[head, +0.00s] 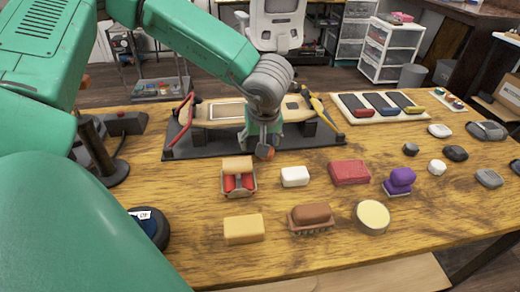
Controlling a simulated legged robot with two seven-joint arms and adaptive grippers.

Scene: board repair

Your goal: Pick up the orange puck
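My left arm reaches in from the left, and its gripper (263,143) points down at the front edge of the dark mat. A small orange, rounded thing, which looks like the orange puck (266,153), shows right at the fingertips. The fingers hide part of it. I cannot tell whether they are closed on it or only beside it, or whether it rests on the table. My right gripper is not in view.
A board (222,112) lies in a stand on the dark mat (188,149). In front are a red-roller block (238,182), white block (295,176), red block (349,172), yellow block (244,229), brush (311,217) and cream disc (371,216). Dark and white pieces crowd the right.

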